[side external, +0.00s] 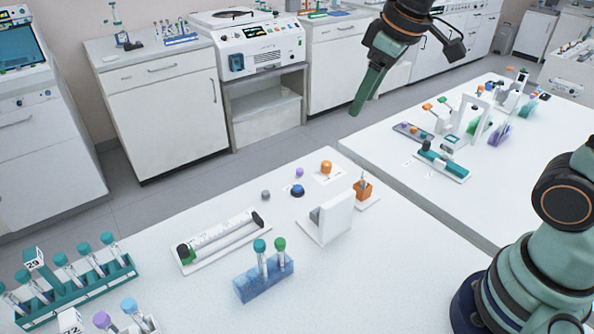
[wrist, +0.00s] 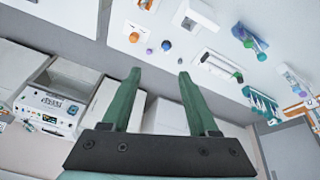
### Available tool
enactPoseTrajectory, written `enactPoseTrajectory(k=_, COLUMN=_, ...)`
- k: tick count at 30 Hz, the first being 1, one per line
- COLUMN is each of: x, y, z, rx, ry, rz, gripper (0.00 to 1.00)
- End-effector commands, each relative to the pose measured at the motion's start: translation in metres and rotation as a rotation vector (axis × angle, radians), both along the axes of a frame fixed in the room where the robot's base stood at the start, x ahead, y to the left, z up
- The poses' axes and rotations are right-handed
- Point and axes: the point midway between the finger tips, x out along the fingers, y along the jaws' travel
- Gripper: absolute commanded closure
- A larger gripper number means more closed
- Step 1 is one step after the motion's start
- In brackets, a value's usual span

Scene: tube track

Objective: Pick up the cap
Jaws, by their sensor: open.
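Several small loose caps lie on the white table in the side view: an orange cap (side external: 326,167), a purple one (side external: 299,173), a dark blue one (side external: 297,190) and a grey one (side external: 265,195). I cannot tell which one is the task's cap. In the wrist view the orange cap (wrist: 133,37) and the blue cap (wrist: 165,45) lie beyond the fingertips. My gripper (side external: 358,108) is high above the table's far edge, apart from all caps. Its green fingers (wrist: 158,72) are spread, with nothing between them.
A white upright block (side external: 332,220) stands beside the caps, with an orange holder (side external: 364,189) behind it. A tray with a long tube (side external: 222,238), a blue rack (side external: 264,279) with two capped tubes and a teal rack (side external: 80,294) stand nearer. A second table (side external: 420,195) is at right.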

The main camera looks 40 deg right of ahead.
Motion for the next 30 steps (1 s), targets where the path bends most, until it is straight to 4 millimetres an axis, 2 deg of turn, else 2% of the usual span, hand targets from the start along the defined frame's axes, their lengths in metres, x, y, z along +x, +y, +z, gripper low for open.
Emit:
enactPoseTrajectory(k=1, x=0.014, y=0.006, z=-0.002, rx=-0.016, ry=0.025, rz=0.052, gripper=0.4)
enactPoseTrajectory(k=8, x=0.067, y=0.034, z=-0.018, rx=-0.083, ry=0.112, rz=0.297, gripper=0.4)
enactPoseTrajectory(k=14, x=0.109, y=0.061, z=-0.05, rx=-0.13, ry=0.186, rz=0.511, gripper=0.4)
enactPoseTrajectory(k=18, x=0.133, y=0.082, z=-0.08, rx=-0.158, ry=0.235, rz=0.663, gripper=0.4)
enactPoseTrajectory(k=24, x=0.154, y=0.106, z=-0.124, rx=-0.184, ry=0.29, rz=0.846, gripper=0.4)
enactPoseTrajectory(k=30, x=0.161, y=0.118, z=-0.147, rx=-0.193, ry=0.316, rz=0.934, gripper=0.4)
